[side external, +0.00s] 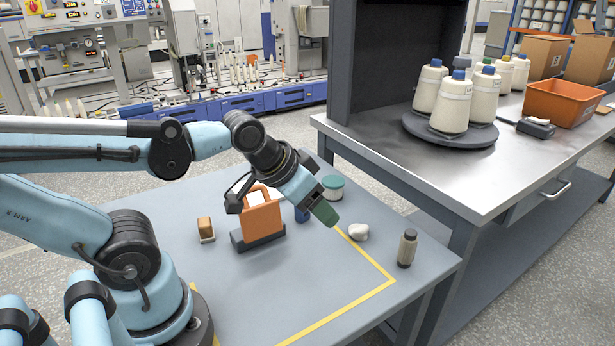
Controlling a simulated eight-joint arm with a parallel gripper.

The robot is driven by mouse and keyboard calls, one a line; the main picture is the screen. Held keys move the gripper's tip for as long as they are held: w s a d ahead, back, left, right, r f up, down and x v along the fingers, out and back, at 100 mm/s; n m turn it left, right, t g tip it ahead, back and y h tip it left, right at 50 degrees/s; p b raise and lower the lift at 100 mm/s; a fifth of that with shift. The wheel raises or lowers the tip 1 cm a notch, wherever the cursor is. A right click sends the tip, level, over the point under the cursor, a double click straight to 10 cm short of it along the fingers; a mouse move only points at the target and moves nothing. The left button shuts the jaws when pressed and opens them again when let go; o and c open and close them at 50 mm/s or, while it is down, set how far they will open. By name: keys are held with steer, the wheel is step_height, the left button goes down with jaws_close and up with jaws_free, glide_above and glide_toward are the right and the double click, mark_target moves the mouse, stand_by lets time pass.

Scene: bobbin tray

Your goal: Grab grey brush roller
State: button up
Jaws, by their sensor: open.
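A dark grey bar, rounded like a roller (258,240), lies on the blue-grey table along the foot of an upright orange piece (262,215). A small grey-brown cylinder with a dark cap (407,250) stands upright near the table's right corner. I cannot tell for certain which of these is the brush roller. My gripper (326,214) is at the end of the arm, pointing down and right, above the table. It is to the right of the dark grey bar and left of the capped cylinder. It is open, with nothing visible in it; its fingers are hard to make out.
A white lump (358,232) lies right of my gripper. A white-and-green jar (333,188) and a partly hidden blue item (301,214) are close behind it. A small brown block (206,230) stands left. The front of the table is clear. A higher metal bench (400,165) borders the right.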

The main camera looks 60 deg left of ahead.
steer(key=w+d+f+n+g+h, duration=0.2)
steer(key=w+n+g+h, duration=0.3)
steer(key=w+n, duration=0.55)
steer(key=n+h, duration=0.7)
steer(key=n, duration=0.1)
glide_toward(411, 254)
steer(key=shift+w+a+r, duration=0.1)
steer(key=shift+a, duration=0.6)
steer(key=shift+a+f+n+h, duration=0.35)
steer(key=shift+f+h, duration=0.15)
steer(key=shift+f, duration=0.3)
steer(key=x, duration=0.7)
steer(key=shift+x, duration=2.55)
steer(key=shift+w+r, duration=0.15)
steer(key=shift+r, duration=0.05)
steer(key=c, duration=1)
steer(key=shift+c, duration=0.2)
